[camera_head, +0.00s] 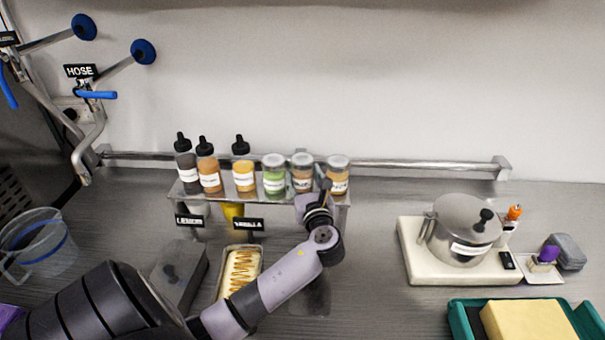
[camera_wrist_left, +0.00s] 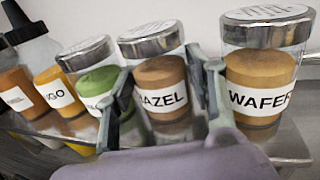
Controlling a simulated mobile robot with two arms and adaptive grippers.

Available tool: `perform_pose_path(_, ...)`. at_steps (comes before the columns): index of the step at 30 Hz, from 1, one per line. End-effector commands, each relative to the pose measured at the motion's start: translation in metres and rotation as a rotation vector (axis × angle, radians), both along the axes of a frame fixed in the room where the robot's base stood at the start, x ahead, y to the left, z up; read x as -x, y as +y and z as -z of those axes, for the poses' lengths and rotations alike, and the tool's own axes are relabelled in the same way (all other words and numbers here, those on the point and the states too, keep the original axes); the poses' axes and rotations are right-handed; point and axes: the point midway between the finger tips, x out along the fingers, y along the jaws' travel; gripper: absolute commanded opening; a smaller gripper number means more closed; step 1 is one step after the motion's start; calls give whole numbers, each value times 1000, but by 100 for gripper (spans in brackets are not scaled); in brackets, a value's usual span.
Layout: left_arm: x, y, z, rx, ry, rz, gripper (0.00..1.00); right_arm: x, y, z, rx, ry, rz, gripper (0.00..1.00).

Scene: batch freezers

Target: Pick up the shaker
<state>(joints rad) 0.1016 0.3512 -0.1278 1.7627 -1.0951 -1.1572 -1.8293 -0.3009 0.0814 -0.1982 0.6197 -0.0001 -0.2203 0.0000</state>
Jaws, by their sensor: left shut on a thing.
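Three shakers with metal lids stand at the right end of the clear shelf rack: a green one (camera_head: 274,173), the brown HAZEL shaker (camera_head: 302,165) and the WAFER shaker (camera_head: 338,174). My left gripper (camera_head: 318,197) reaches up to the HAZEL shaker from the front. In the left wrist view its fingers (camera_wrist_left: 163,85) are shut on the HAZEL shaker (camera_wrist_left: 160,75), one on each side. The right finger is close to the WAFER shaker (camera_wrist_left: 263,65). The shaker looks upright on the shelf. My right gripper is not seen.
Several dropper bottles (camera_head: 208,179) stand left of the shakers. A loaf tray (camera_head: 241,272) and a grey box (camera_head: 180,275) lie in front of the rack. A pot (camera_head: 463,230) sits on a white scale to the right. The counter between rack and scale is clear.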

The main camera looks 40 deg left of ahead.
Motion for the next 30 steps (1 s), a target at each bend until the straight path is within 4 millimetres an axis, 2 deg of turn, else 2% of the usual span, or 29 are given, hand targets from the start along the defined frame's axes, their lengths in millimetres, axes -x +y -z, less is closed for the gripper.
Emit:
perform_pose_path(9,0,0,0,2,1,0,22,0,0,0,-1,-1,-1,0)
perform_pose_path(14,0,0,-11,3,-2,0,22,-1,1,0,-1,-2,-1,0)
perform_pose_path(20,0,0,-42,1,-7,1,22,-1,1,0,-2,-2,-2,0)
perform_pose_path(30,0,0,-120,0,-9,1,22,-1,3,2,-3,-1,-2,0)
